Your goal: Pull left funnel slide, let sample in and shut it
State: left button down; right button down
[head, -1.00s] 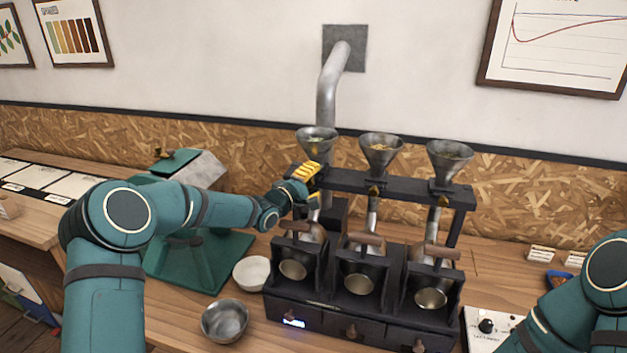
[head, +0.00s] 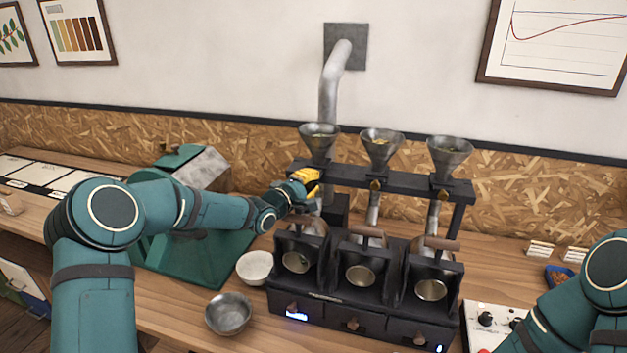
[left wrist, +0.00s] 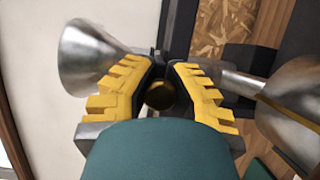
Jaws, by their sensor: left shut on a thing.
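The left funnel (head: 319,143) is a metal cone on the black frame of a three-part roaster (head: 362,312), with pale beans inside. My left gripper (head: 307,182) is just below this funnel, at the frame's left end. In the left wrist view its yellow fingers (left wrist: 160,80) are shut on a round brass slide knob (left wrist: 159,96), with the funnel (left wrist: 90,55) beside them. The fingers hide the knob in the head view. How far the slide is out cannot be told. My right arm shows at the right edge, its gripper out of view.
The middle funnel (head: 381,147) and right funnel (head: 449,156) stand close to the right, with brass knobs below. A white bowl (head: 254,267) and a metal bowl (head: 229,314) stand left of the roaster. A control box (head: 487,320) is at right.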

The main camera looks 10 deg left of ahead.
pick_arm(q)
jog(key=shift+w, duration=0.2)
jog(key=c, duration=0.7)
grip_release()
jog(key=shift+c, duration=0.2)
